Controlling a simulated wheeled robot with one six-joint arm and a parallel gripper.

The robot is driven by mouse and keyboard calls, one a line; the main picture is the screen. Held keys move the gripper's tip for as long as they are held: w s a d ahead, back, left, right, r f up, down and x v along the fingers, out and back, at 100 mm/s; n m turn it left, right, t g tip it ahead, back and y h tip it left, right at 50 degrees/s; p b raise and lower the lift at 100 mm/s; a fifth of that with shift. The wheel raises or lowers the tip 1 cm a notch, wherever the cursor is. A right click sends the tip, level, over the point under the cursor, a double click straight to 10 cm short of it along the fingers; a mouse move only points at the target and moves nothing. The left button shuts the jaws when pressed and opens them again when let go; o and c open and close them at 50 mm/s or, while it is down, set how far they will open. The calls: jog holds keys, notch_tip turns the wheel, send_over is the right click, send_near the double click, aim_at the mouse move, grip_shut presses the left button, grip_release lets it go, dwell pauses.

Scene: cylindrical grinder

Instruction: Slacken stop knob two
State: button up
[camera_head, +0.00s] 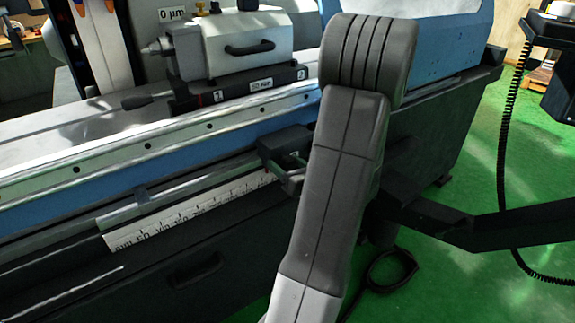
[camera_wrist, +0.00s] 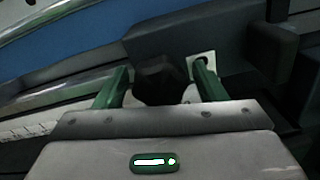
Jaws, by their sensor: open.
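In the wrist view, my gripper (camera_wrist: 160,82) is open. Its two green fingers stand apart on either side of a dark, faceted knob (camera_wrist: 158,78). The knob's lower part is hidden by the gripper body, and I cannot tell whether either finger touches it. The knob sits by a dark stop block (camera_wrist: 185,42). A small white label (camera_wrist: 201,58) shows by the right finger, its mark unreadable. In the head view, a black stop block (camera_head: 284,146) sits on the rail just left of my arm.
A white ruler scale (camera_head: 190,212) runs along the machine front under the metal rail (camera_head: 165,203). The grinder's table (camera_head: 100,145) and its headstock (camera_head: 245,45) lie above. In the wrist view, a dark post (camera_wrist: 272,50) stands right of the fingers.

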jog(key=v, duration=1.4)
jog(key=shift+w, duration=0.1)
jog(key=x, duration=1.3)
jog(key=shift+w+a, duration=0.3)
jog(key=shift+d, duration=0.1)
